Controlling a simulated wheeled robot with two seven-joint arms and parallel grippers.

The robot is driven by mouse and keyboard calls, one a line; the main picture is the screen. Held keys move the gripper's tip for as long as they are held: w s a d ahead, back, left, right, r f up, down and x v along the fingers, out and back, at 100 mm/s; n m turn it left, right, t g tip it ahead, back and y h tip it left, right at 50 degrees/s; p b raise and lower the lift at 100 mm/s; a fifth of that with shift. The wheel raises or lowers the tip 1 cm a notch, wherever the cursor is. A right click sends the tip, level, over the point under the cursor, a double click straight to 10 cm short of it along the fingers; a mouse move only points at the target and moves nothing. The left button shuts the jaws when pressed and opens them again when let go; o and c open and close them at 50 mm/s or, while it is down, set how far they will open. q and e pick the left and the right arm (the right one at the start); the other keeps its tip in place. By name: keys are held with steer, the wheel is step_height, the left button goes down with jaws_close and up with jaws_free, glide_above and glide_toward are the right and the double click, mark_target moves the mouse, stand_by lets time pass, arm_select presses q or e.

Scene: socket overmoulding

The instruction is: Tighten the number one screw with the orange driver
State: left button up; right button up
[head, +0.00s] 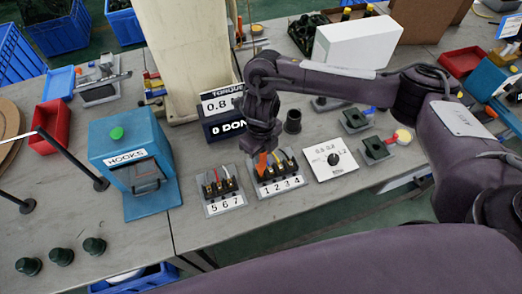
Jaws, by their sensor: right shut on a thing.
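My right gripper (262,143) is shut on the orange driver (262,162), with the arm reaching in from the right. The driver points down over the left end of the terminal block labelled 1 2 3 4 (281,186), near position one. The number one screw is hidden by the driver and gripper, and I cannot tell whether the tip touches it. Coloured wires rise from this block. My left gripper is not in view.
A block labelled 5 6 7 (224,205) stands left of it. The torque display (221,105) reads 0.8. A dial plate (329,158) lies to the right. A blue HOOKS box (130,165) stands left. The table's front edge runs close to the blocks.

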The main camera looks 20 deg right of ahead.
step_height(320, 180, up, 5)
steer(key=p, duration=0.5)
stand_by(0.5)
